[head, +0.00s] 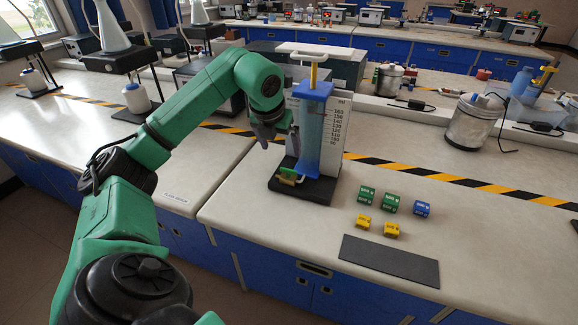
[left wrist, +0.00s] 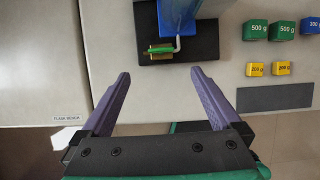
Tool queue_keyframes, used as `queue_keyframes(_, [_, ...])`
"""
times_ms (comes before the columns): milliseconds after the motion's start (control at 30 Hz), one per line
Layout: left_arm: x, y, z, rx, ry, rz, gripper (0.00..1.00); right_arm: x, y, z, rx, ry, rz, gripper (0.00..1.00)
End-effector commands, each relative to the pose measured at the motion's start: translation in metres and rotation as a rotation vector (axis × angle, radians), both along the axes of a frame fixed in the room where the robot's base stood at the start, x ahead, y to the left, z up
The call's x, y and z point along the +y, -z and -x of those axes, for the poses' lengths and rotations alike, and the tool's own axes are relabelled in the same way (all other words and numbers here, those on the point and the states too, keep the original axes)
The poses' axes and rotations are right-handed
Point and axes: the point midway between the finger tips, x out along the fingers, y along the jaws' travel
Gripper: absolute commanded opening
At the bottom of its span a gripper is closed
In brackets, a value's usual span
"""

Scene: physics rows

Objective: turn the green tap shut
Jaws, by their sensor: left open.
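The green tap (head: 288,175) sits low at the front left of a black base (head: 318,190), beside a blue upright column (head: 309,130) with a scale behind it. In the left wrist view the tap (left wrist: 161,47) shows as a green bar with a yellowish part, next to a pale bent pipe. My left gripper (head: 267,137) is above and left of the tap in the head view, apart from it. In the left wrist view its purple fingers (left wrist: 161,74) are spread with nothing between them, and the tap is beyond their tips. My right gripper is not in view.
Green, blue and yellow weights (head: 391,203) stand on the bench right of the base, behind a dark grey mat (head: 390,260). A metal can (head: 472,120) stands farther right. The pale bench top (head: 240,195) is clear left of the base.

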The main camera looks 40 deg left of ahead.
Motion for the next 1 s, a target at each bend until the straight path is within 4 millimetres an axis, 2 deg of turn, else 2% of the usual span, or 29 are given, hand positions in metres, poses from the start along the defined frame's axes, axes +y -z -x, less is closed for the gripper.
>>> queue_keyframes(33, [0.001, 0.014, -0.004, 0.008, 0.0, 0.003, 0.97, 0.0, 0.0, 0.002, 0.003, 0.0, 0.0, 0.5])
queue_keyframes(200, [0.006, 0.056, -0.021, 0.006, 0.002, 0.005, 0.97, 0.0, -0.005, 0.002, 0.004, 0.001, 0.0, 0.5])
queue_keyframes(400, [0.011, 0.093, -0.037, 0.001, 0.004, 0.005, 0.97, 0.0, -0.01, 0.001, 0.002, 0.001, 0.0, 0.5])
queue_keyframes(533, [0.013, 0.103, -0.04, 0.001, 0.005, 0.004, 0.97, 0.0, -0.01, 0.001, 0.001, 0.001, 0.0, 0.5])
queue_keyframes(733, [0.013, 0.104, -0.041, 0.0, 0.005, 0.004, 0.97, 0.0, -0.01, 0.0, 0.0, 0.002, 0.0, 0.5])
queue_keyframes(767, [0.013, 0.104, -0.041, 0.0, 0.005, 0.004, 0.94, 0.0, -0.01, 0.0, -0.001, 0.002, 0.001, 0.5])
queue_keyframes(900, [0.013, 0.103, -0.041, 0.0, 0.005, 0.004, 0.4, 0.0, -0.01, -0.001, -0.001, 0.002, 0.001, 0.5])
queue_keyframes(967, [0.013, 0.103, -0.041, 0.0, 0.005, 0.004, 0.17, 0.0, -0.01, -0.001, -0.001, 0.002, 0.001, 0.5])
queue_keyframes(1000, [0.013, 0.103, -0.041, 0.0, 0.005, 0.004, 0.12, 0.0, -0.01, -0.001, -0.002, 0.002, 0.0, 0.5])
